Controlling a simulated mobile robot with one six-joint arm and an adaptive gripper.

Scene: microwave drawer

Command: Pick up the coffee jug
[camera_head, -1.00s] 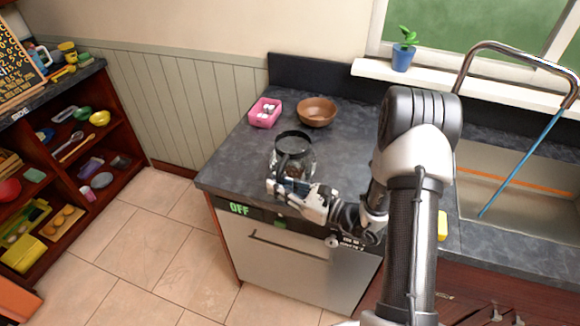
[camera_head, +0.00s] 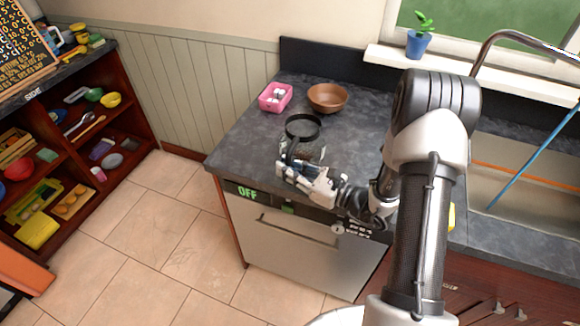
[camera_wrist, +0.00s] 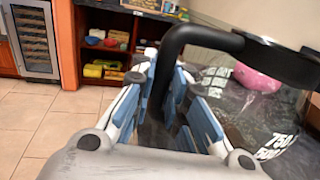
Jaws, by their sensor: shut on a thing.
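The coffee jug (camera_head: 309,151) is a clear glass vessel with a black rim and black handle. It is upright at the front left of the dark counter, near the edge above the oven-like drawer. In the wrist view, its glass side (camera_wrist: 240,108) carries white volume markings, and its black handle (camera_wrist: 168,65) runs down between the fingers. My gripper (camera_head: 287,168) is at the jug's near side, shut on the handle; its blue-padded fingers (camera_wrist: 168,105) flank the handle in the wrist view. The jug's base is mostly hidden, so I cannot tell whether it touches the counter.
A pink box with white items (camera_head: 275,98) and a brown bowl (camera_head: 327,98) stand behind the jug. The drawer front (camera_head: 300,250) is below, with a green "OFF" sign (camera_head: 247,194). The sink (camera_head: 520,190) is at right. Counter (camera_head: 250,135) left of the jug is clear.

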